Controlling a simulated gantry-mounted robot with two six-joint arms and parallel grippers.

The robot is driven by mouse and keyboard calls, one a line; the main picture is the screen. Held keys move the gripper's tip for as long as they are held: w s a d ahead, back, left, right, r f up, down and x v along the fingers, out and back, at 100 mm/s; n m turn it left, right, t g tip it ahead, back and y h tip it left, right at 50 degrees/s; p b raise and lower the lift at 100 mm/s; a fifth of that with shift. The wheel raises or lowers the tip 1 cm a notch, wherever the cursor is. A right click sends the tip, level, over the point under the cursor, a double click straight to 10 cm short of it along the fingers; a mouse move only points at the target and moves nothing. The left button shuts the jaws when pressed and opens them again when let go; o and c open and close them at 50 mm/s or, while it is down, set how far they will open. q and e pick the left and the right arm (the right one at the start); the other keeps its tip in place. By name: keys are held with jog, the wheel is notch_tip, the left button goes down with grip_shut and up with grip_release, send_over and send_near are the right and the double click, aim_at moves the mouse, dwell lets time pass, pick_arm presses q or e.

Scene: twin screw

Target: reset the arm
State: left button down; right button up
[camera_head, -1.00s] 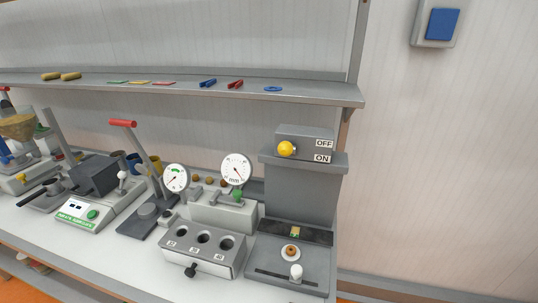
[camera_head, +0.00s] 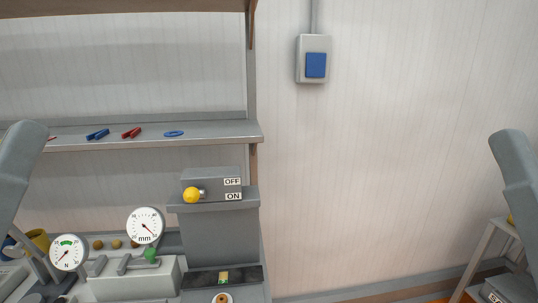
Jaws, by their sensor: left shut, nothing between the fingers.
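A grey rounded part of my left arm (camera_head: 20,160) stands upright at the left edge, in front of the shelf and bench. My left gripper is shut, with nothing seen held; its fingertips cannot be made out clearly. A similar grey part of my right arm (camera_head: 517,185) stands at the right edge, in front of the wall. My right gripper is not seen. Neither arm part appears to touch anything, though the picture does not show depth well.
A shelf (camera_head: 215,134) holds blue and red clips and a blue ring. Below stand two dial gauges (camera_head: 145,225) and a grey machine (camera_head: 220,240) with a yellow knob by ON/OFF labels. A blue wall switch (camera_head: 316,65) hangs right. The middle wall area is clear.

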pick_arm(q)
notch_tip(320, 180, up, 37)
jog(key=a+m+y+p, duration=0.1)
jog(key=m+y+p, duration=0.1)
jog(key=p, duration=3.6)
jog(key=shift+w+a+r+y, duration=0.15)
jog(key=shift+w+a+y, duration=0.05)
jog(key=shift+a+y, duration=0.2)
